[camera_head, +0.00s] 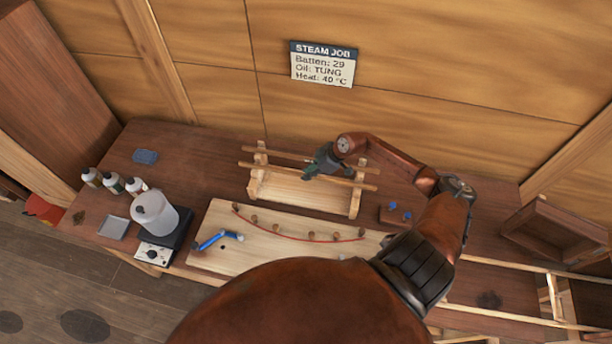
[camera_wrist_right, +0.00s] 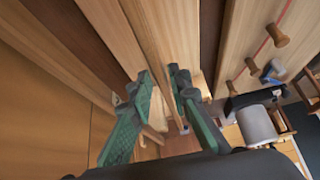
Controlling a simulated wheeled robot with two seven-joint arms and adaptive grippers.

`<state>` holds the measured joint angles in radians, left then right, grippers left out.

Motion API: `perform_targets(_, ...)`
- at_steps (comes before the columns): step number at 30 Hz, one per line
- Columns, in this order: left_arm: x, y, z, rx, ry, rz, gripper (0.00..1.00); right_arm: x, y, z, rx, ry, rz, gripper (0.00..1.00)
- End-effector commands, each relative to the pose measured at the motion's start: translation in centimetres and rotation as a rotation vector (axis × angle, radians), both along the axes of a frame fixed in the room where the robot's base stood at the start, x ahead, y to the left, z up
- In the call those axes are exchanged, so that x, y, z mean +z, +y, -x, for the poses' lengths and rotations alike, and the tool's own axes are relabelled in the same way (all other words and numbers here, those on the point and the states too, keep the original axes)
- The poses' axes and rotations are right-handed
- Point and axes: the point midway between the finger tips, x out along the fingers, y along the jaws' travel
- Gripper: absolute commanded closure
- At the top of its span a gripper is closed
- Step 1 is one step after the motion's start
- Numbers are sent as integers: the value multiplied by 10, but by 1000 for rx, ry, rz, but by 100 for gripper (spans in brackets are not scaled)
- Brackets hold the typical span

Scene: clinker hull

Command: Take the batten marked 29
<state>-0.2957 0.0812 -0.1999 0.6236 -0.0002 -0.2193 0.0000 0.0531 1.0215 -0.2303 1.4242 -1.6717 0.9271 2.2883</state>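A wooden rack (camera_head: 300,192) stands on the bench against the back wall. Long thin battens lie across its posts, a front batten (camera_head: 362,186) and a back batten (camera_head: 262,153); no number is readable on them. My right gripper (camera_head: 313,170) is over the middle of the rack, close to the battens. In the right wrist view its two green fingers (camera_wrist_right: 161,77) are apart, with pale wood beyond and between them. I cannot tell whether a finger touches a batten. My left gripper is not in view.
A wall sign (camera_head: 323,64) reads batten 29, oil TUNG, heat 40 °C. A pale board (camera_head: 215,250) with pegs and a red curve lies in front of the rack. Bottles (camera_head: 113,182) and a white pot (camera_head: 154,213) on a heater stand left. An open box (camera_head: 550,232) is right.

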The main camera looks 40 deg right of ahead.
Motion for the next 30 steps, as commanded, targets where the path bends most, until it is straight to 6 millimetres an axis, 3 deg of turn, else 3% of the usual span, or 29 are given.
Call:
perform_targets(7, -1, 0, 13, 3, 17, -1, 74, 0, 0, 0, 0, 0, 0, 100)
perform_targets(23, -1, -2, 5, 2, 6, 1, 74, 2, 0, 0, -1, -1, 0, 100)
perform_targets(30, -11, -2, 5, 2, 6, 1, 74, 24, -2, -1, 1, -4, 4, 100)
